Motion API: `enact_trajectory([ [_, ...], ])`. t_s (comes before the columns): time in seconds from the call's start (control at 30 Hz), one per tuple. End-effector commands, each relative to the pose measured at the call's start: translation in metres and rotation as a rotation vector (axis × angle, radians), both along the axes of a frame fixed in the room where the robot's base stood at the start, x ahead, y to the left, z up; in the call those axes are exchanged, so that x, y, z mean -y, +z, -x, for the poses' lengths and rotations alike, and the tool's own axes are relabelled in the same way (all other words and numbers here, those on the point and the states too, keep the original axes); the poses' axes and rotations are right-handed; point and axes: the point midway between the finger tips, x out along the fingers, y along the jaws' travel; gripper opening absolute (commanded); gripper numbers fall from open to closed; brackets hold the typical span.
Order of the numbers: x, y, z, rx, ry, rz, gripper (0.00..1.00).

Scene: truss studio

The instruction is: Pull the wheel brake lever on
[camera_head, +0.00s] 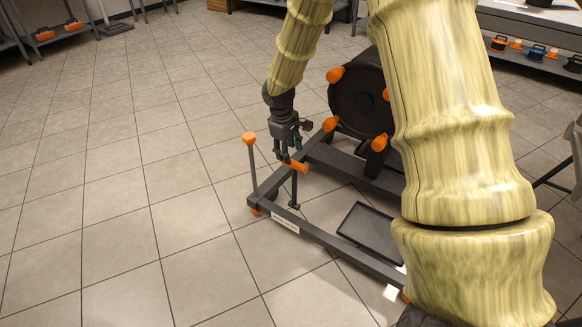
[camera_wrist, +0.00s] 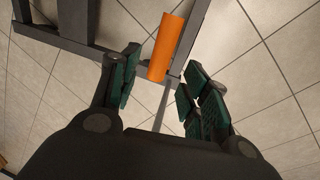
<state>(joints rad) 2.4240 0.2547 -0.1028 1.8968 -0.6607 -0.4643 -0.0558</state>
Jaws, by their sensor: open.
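The wheel brake lever has an orange grip (camera_head: 299,167) on a thin dark upright rod, standing by the dark floor frame (camera_head: 330,242). My gripper (camera_head: 289,157) points down at the grip from above, its fingers close to it. In the wrist view the orange grip (camera_wrist: 168,45) appears between and beyond the fingertips. My gripper (camera_wrist: 161,62) is open, green pads apart, one on each side of the grip in the picture. I cannot tell whether a finger touches it. The dark wheel (camera_head: 356,98), with several orange knobs, stands behind and right, partly hidden by my arm.
A grey post with an orange cap (camera_head: 249,138) rises from the frame's left corner, close to my gripper. A dark flat tray (camera_head: 370,231) lies within the frame. Shelves (camera_head: 545,65) with tools stand at the back right. The tiled floor on the left is clear.

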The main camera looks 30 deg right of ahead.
Motion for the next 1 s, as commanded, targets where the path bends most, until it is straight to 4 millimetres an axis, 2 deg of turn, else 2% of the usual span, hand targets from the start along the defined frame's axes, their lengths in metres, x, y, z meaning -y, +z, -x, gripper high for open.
enact_trajectory([
  [0.03,0.001,-0.014,-0.001,0.0,0.0,-0.001,0.46],
  [0.1,0.003,-0.025,-0.001,-0.001,0.0,-0.001,0.46],
  [0.4,0.011,-0.063,-0.004,-0.001,0.0,-0.001,0.46],
  [0.8,0.012,-0.069,-0.005,0.0,0.001,0.0,0.46],
  [1.0,0.012,-0.069,-0.005,0.0,0.001,0.0,0.1],
])
